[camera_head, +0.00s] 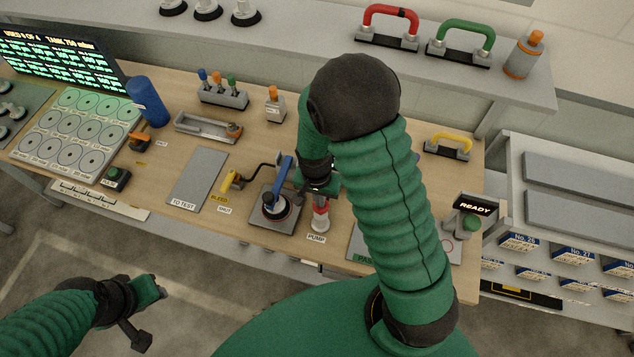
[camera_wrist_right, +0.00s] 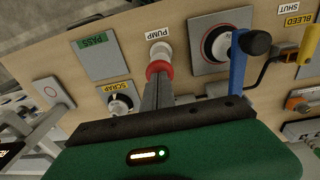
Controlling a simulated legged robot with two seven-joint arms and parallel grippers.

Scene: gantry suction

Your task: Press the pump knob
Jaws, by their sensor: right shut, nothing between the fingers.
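The pump (camera_head: 320,222) stands near the front edge of the bench, just behind its PUMP label (camera_head: 316,238). It has a pale body and a red knob (camera_head: 321,203); the red knob also shows in the right wrist view (camera_wrist_right: 158,68). My right gripper (camera_head: 318,190) is shut and empty, with its fingertips right at the red knob, partly covering it. Whether they touch it I cannot tell. My left gripper (camera_head: 150,297) hangs low at the left, away from the bench; its jaws are unclear.
A round dark fixture (camera_head: 275,205) with a blue lever (camera_head: 283,172) stands just left of the pump. A yellow bleed valve (camera_head: 230,181) is farther left. A READY box (camera_head: 475,206) stands at the right. A grey test plate (camera_head: 197,178) lies bare.

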